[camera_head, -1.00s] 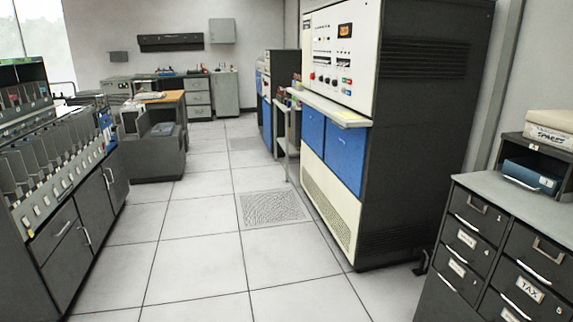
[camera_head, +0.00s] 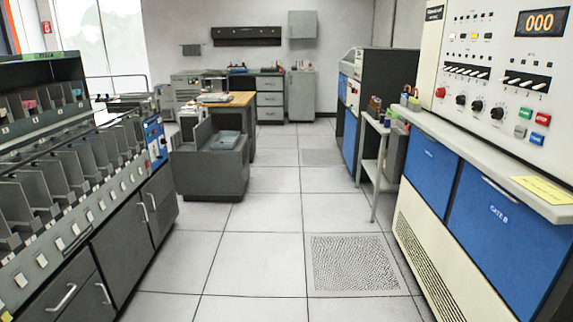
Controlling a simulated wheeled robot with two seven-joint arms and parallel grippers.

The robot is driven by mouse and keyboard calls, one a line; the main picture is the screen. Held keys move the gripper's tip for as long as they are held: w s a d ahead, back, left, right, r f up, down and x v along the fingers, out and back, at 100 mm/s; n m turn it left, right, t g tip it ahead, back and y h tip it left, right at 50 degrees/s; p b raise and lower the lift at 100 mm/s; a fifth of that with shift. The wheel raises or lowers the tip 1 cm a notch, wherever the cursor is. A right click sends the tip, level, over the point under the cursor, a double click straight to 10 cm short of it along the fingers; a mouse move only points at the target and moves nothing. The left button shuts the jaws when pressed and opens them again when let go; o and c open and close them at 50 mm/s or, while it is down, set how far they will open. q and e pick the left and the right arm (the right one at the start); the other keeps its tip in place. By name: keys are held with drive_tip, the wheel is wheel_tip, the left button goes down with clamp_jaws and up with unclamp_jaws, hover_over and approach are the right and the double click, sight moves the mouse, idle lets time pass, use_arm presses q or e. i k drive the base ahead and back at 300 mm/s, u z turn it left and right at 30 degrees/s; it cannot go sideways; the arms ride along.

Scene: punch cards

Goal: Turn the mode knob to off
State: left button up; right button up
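A cream control panel (camera_head: 500,75) stands at the right, on a tall machine with a display reading 000. Three black rotary knobs sit in a row low on it: a left one (camera_head: 460,99), a middle one (camera_head: 477,105) and a right one (camera_head: 497,112). Their labels are too small to read, so I cannot tell which is the mode knob or where each points. A red button (camera_head: 440,92) is left of them, and several coloured square buttons are to their right. Neither of my grippers is in view.
A grey ledge (camera_head: 470,160) with a yellow note (camera_head: 543,189) juts out below the panel. A card sorter (camera_head: 100,190) lines the left side. A tiled aisle (camera_head: 258,240) runs clear between them. A small cart (camera_head: 375,150) and a wooden-topped desk (camera_head: 228,99) stand farther back.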

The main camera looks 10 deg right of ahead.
sight(440, 94)
drive_tip(key=z, duration=0.15)
drive_tip(key=i, duration=2.35)
drive_tip(key=z, duration=0.35)
